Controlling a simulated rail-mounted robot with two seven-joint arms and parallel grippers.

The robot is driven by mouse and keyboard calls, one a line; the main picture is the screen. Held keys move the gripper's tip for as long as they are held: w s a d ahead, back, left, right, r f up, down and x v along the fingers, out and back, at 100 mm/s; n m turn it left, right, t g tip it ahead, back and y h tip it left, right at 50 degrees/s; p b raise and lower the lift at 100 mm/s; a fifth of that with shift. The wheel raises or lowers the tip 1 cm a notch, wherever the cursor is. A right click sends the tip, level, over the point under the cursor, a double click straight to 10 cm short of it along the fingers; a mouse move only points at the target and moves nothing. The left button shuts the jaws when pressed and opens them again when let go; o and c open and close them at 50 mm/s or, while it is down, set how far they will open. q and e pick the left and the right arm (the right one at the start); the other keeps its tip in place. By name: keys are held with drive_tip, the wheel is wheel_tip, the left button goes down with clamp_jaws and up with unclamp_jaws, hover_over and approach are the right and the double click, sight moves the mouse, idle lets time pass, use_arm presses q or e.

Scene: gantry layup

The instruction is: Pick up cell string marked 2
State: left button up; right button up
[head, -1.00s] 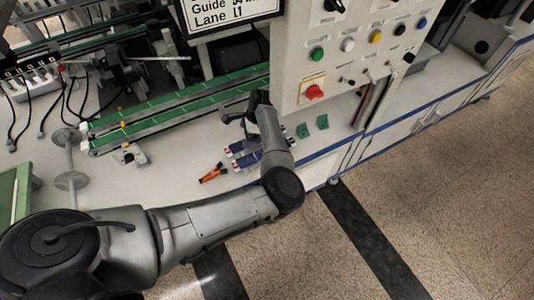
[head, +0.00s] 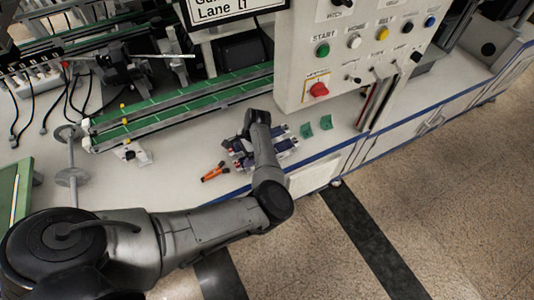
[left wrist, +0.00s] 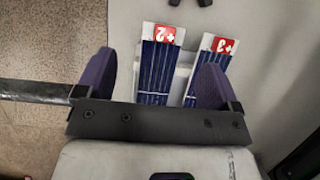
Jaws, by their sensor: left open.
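Cell string 2 (left wrist: 159,68) is a dark blue panel strip with a white end and a red label marked 2. In the left wrist view it lies flat between my open fingers. My left gripper (left wrist: 154,72) has its two purple fingers spread around it, with no visible contact. Its near end is hidden behind the gripper body. Cell string 3 (left wrist: 207,62), with a red label, lies to the right, partly covered by the right finger. In the head view my left gripper (head: 243,150) is over the strings and hides part of them. My right gripper is not in view.
An orange-handled tool (head: 214,172) lies left of the strings. Two green pieces (head: 316,126) lie to their right. A green conveyor (head: 180,103) runs behind, and the control panel (head: 365,55) overhangs at the right. The bench front is mostly clear.

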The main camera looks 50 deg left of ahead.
sight(238, 163)
use_arm(q)
drive_tip(key=shift+a+b+x, duration=0.1)
drive_tip(key=shift+b+x, duration=0.25)
drive_tip(key=shift+x, duration=0.85)
drive_tip(key=shift+a+b+x, duration=0.15)
drive_tip(key=shift+b+x, duration=0.2)
drive_tip(key=shift+x, duration=0.8)
drive_tip(key=shift+s+f, duration=0.1)
drive_tip(key=shift+f, duration=0.15)
drive_tip(key=shift+c, duration=0.4)
drive_tip(key=shift+c, duration=0.7)
drive_tip(key=c, duration=0.8)
drive_tip(key=shift+r, duration=0.2)
